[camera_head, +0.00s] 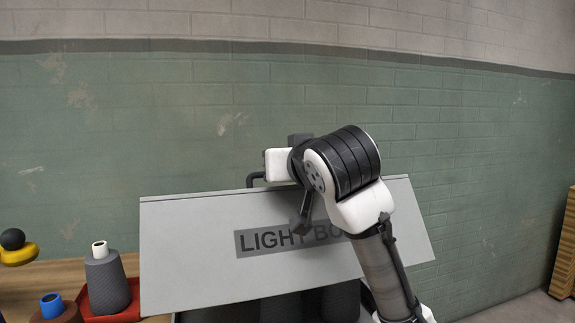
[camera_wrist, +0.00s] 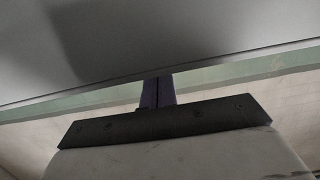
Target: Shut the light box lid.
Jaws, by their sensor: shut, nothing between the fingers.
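The light box lid (camera_head: 195,270) is a wide pale grey panel lettered "LIGHT BO", the rest of the word covered by my arm. It stands tilted open in the head view, over dark rounded items (camera_head: 340,302) in the box opening. My arm reaches across the front of the lid to its top edge. In the wrist view, my gripper (camera_wrist: 158,80) has its dark fingers together and empty, at the edge of a grey panel (camera_wrist: 180,40) that looks like the lid. The fingertips are hidden behind the panel, and I cannot tell whether they touch it.
Left of the box, a grey cone spool (camera_head: 108,285) stands in a red tray (camera_head: 133,297) on a wooden table. A brown spool with a blue top (camera_head: 53,306) and a yellow-and-black object (camera_head: 16,249) are nearby. A green-and-white brick wall (camera_head: 120,130) is behind.

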